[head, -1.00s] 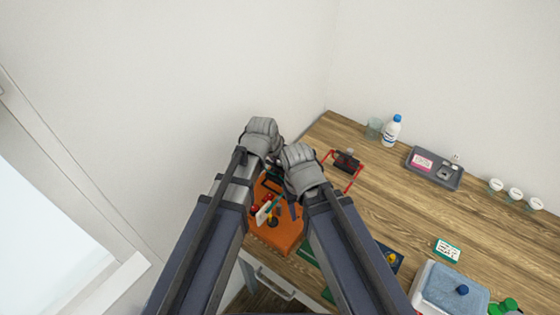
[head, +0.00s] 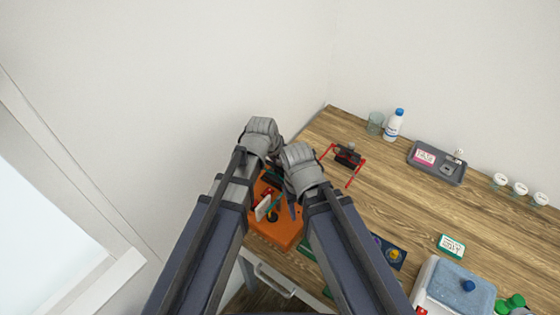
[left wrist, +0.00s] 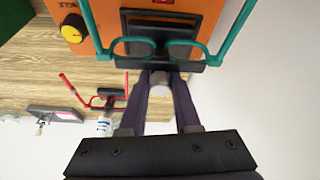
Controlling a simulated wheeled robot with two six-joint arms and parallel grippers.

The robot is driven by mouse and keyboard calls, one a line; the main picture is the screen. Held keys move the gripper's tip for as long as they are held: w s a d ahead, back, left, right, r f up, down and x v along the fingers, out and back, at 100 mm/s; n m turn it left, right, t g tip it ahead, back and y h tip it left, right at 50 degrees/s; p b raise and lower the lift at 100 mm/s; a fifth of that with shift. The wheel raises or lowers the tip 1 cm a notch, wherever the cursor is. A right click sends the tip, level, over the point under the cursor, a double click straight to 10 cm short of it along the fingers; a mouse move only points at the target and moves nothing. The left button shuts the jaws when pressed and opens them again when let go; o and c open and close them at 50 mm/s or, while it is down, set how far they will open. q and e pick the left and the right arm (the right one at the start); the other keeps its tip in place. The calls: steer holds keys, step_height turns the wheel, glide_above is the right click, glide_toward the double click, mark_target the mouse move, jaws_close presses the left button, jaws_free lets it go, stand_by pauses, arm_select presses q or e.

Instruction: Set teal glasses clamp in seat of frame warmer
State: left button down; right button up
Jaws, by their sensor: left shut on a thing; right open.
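The teal glasses (left wrist: 185,48) sit in a dark clamp (left wrist: 128,64). In the left wrist view my left gripper (left wrist: 161,82) is shut on this clamp, with a grey rounded part between the fingers. The orange frame warmer (head: 283,232) stands at the table's near left. My right gripper (head: 289,207) is open over the warmer. The arms hide much of the warmer in the head view.
Red glasses on a dark holder (head: 346,157) lie to the right of my grippers. Behind are a clear cup (head: 375,123), a blue-capped bottle (head: 394,125) and a grey tray (head: 438,172). A white box with a blue cloth (head: 460,288) stands at front right. The middle of the table is bare.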

arm_select(q)
steer(key=shift+f+b, duration=0.3)
arm_select(e)
steer(key=shift+f, duration=0.3)
arm_select(q)
steer(key=shift+c, duration=1.1)
jaws_free()
steer(key=shift+r, duration=0.15)
arm_select(e)
steer(key=shift+r, duration=0.2)
arm_select(q)
step_height(320, 180, up, 6)
steer(key=p, duration=0.6)
arm_select(e)
step_height(320, 180, up, 6)
steer(key=shift+f, duration=0.15)
